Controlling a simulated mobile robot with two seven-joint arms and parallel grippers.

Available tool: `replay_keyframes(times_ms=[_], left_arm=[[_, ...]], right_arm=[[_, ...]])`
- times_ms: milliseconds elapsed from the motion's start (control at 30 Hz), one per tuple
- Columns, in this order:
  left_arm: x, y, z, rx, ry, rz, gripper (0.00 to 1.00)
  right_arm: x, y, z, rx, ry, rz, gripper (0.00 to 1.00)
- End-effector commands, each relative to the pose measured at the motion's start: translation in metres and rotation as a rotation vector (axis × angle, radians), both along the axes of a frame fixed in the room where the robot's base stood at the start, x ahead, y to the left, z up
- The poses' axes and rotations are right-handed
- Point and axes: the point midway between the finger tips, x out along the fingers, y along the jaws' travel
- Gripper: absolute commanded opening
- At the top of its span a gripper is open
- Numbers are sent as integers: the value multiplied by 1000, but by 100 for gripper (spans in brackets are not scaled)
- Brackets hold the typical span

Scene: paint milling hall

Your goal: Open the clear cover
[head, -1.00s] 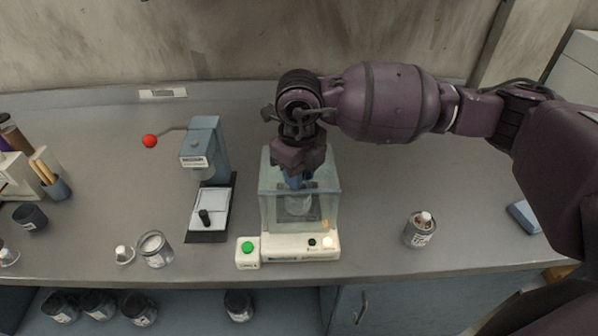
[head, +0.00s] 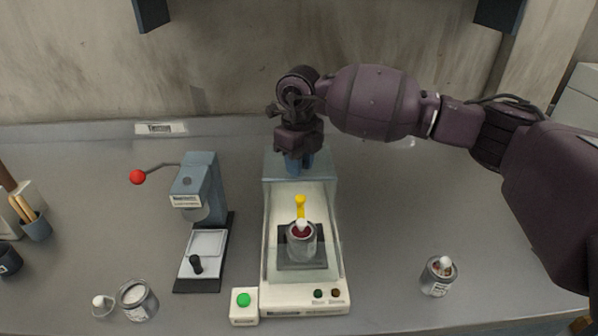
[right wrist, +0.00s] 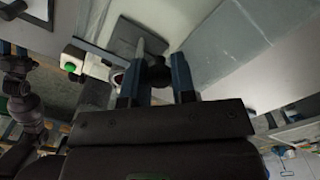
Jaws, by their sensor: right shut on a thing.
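The clear cover (head: 300,164) belongs to the white-based machine in the middle of the bench. It is swung up toward the back, and its faint edges are hard to follow. My right gripper (head: 299,162) is above the machine's rear, with its blue fingers pointing down. In the right wrist view its fingers (right wrist: 158,82) are shut around a dark knob on the cover. A jar of red paint (head: 301,243) stands upright on the dark plate inside, with a yellow piece (head: 300,205) behind it.
A grey press (head: 201,188) with a red-ball lever (head: 137,177) stands left of the machine. A green-button box (head: 243,302) is at its front left. An open jar (head: 137,300) is at the front left, and a can (head: 438,275) stands right. Bench between machine and can is clear.

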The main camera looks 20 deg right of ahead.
Motion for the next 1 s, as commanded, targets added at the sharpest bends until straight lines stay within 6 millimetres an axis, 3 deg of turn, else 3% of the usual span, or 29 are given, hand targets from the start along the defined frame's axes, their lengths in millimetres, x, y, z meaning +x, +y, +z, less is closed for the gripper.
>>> replay_keyframes(times_ms=[300, 333, 500, 800, 1000], left_arm=[[-4, 1, -2, 2, 7, 1, 43], [-4, 1, -2, 2, 8, 1, 43], [-4, 1, -2, 2, 9, 1, 43], [-5, 1, -4, 2, 13, 1, 43], [-4, 1, -1, 2, 9, 2, 43]], right_arm=[[1, 0, 1, 0, 0, 2, 0], [1, 0, 1, 0, 0, 2, 28], [1, 0, 1, 0, 0, 2, 50], [1, 0, 3, 0, -1, 1, 50], [1, 0, 26, 0, -4, 1, 50]])
